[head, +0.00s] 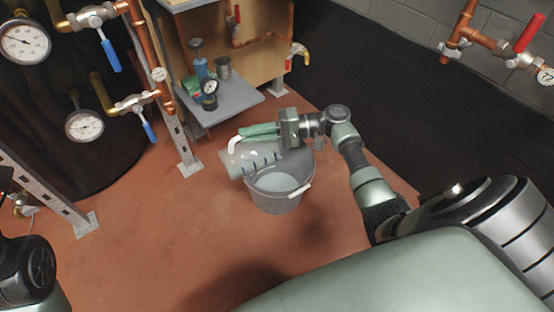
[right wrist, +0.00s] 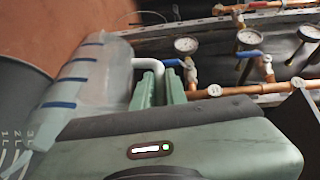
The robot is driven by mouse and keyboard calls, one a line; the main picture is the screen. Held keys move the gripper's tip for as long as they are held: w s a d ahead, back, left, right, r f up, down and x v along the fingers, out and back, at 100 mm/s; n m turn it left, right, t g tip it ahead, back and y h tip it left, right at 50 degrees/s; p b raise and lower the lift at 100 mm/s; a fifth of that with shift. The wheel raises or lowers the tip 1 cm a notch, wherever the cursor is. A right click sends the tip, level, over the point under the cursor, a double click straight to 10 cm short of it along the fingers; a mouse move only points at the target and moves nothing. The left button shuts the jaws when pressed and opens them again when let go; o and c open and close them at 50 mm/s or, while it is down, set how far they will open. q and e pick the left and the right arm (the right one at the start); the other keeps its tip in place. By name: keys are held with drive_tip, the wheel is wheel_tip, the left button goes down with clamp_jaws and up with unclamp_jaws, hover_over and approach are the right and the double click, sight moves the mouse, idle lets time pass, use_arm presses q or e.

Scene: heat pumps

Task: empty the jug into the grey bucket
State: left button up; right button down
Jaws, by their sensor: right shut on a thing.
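My right gripper (head: 246,134) is shut on the white handle (head: 234,145) of the clear jug (head: 240,162), which has dark blue level marks. The jug is tipped well over on its side above the back rim of the grey bucket (head: 278,204). The bucket stands on the floor, with a pale, water-like surface inside. In the right wrist view the jug (right wrist: 85,85) lies beside my right gripper's green fingers (right wrist: 158,82), with the bucket (right wrist: 22,95) at the left edge. I cannot make out a stream or what is left in the jug. My left gripper is out of view.
A dark tank with pipes, gauges (head: 84,125) and valves is at the left. Red-brown floor (head: 160,235) lies clear to the bucket's left.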

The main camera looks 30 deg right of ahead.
drive_tip(key=shift+d+r, duration=0.15)
drive_tip(key=shift+d, duration=0.1)
